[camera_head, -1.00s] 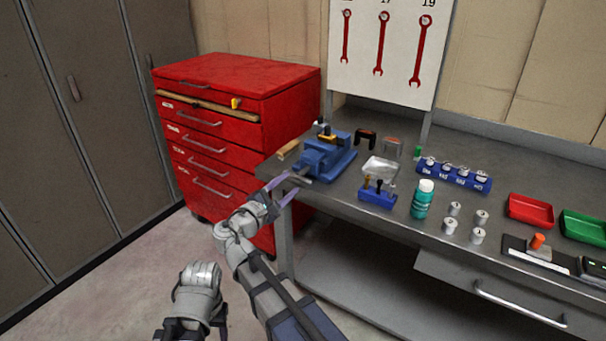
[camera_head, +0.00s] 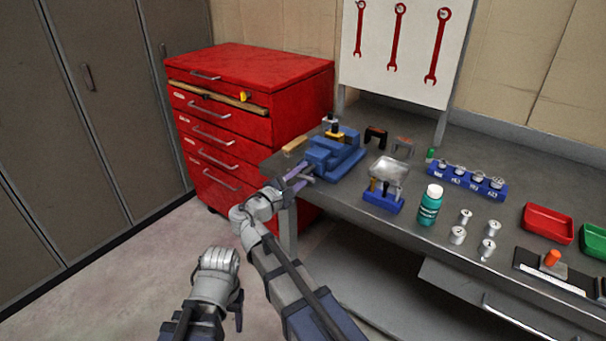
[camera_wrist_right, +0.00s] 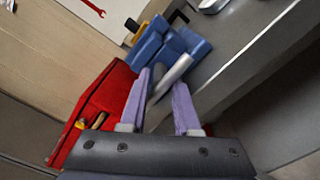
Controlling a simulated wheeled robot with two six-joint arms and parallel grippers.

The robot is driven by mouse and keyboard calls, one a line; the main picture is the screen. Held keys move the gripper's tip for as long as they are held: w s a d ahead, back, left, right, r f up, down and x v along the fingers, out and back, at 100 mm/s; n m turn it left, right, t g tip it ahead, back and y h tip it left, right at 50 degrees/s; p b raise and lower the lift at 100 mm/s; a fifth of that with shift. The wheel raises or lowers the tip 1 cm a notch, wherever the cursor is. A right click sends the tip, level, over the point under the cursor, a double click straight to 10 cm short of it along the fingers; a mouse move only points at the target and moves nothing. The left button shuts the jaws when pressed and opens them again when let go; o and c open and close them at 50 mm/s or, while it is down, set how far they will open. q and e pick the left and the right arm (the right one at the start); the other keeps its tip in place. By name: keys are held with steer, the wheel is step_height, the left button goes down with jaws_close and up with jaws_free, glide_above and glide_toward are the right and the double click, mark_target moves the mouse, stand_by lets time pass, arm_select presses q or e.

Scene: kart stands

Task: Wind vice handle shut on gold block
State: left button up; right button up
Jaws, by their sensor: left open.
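The blue vice (camera_head: 338,155) stands on the bench's left end; it also shows in the right wrist view (camera_wrist_right: 160,42). A small gold block (camera_head: 335,133) shows at its top, partly hidden among dark parts. My right gripper (camera_head: 308,173) is at the vice's near end. In the right wrist view its purple fingers (camera_wrist_right: 162,80) lie either side of a silver bar (camera_wrist_right: 172,76) and a dark rod end at the vice's front. Whether they grip it is unclear. My left gripper (camera_head: 220,262) is open, low over the floor, away from the bench.
A red drawer cabinet (camera_head: 245,100) stands left of the bench. A blue holder (camera_head: 383,203), a teal bottle (camera_head: 430,205), several metal cylinders and a red tray (camera_head: 547,222) stand right of the vice. A wooden-looking piece (camera_head: 295,145) lies behind the vice's left side.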

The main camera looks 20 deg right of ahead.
jaws_close()
steer(key=shift+n, duration=0.3)
steer(key=n, duration=0.3)
steer(key=shift+n, duration=0.4)
steer(key=n, duration=1.4)
steer(key=shift+n, duration=0.4)
